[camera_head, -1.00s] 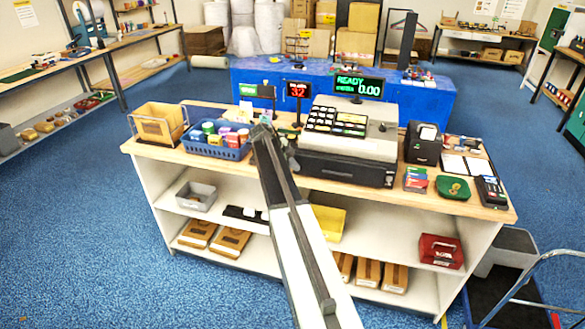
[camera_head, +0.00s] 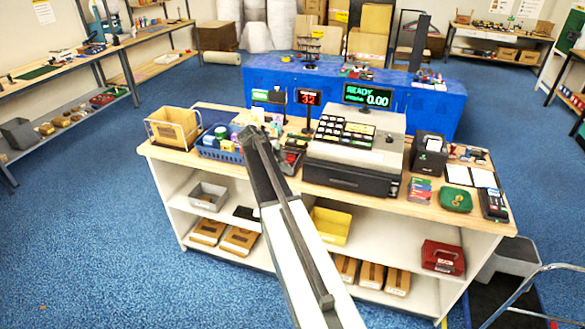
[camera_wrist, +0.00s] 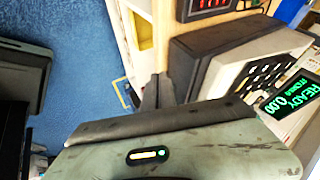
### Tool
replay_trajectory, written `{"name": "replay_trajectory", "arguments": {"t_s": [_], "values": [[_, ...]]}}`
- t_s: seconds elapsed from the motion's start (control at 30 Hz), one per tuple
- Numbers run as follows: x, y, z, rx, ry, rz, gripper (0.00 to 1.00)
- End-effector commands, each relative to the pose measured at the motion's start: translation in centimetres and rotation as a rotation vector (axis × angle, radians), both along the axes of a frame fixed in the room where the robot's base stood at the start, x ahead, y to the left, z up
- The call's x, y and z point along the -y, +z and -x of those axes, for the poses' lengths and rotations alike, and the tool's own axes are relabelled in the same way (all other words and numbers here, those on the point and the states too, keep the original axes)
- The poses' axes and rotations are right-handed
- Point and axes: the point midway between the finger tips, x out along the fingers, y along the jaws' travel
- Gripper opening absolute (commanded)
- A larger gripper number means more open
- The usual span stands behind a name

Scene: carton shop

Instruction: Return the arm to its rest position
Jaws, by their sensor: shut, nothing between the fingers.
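My arm reaches up from the bottom of the head view, over the front of the wooden-topped counter (camera_head: 228,173). My gripper (camera_head: 250,135) is at its far end, in front of the blue basket (camera_head: 208,153) and left of the cash register (camera_head: 350,178). In the wrist view the dark fingers of my gripper (camera_wrist: 158,90) are shut with nothing between them. The cash register (camera_wrist: 190,62) and its green display (camera_wrist: 288,100) appear beside them. Whether the fingers touch anything cannot be told from the head view.
A carton in a wire holder (camera_head: 175,128) stands at the counter's left end. A black printer (camera_head: 428,155), a green dish (camera_head: 456,198) and a card terminal (camera_head: 493,204) stand to the right. Shelves below hold a yellow bin (camera_head: 331,226). Blue floor (camera_head: 90,230) is clear at left.

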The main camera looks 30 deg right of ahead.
Motion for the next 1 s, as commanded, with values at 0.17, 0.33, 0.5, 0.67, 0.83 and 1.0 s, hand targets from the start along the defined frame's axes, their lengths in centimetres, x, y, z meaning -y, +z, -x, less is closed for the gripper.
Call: {"name": "replay_trajectory", "arguments": {"t_s": [0.17,0.33,0.5,0.67,0.83,1.0], "values": [[0.0,-0.1,0.0,0.000,0.000,0.000,0.00],[-1.0,-0.5,-0.4,0.000,0.013,-0.001,0.00],[-7.5,-2.4,1.0,0.003,0.084,-0.035,0.00],[-15.2,-5.0,6.0,-0.119,0.325,-0.155,0.00],[-22.4,-7.2,12.2,-0.342,0.800,-0.286,0.00],[-27.7,-8.3,18.4,-0.541,1.401,-0.374,0.00]]}}
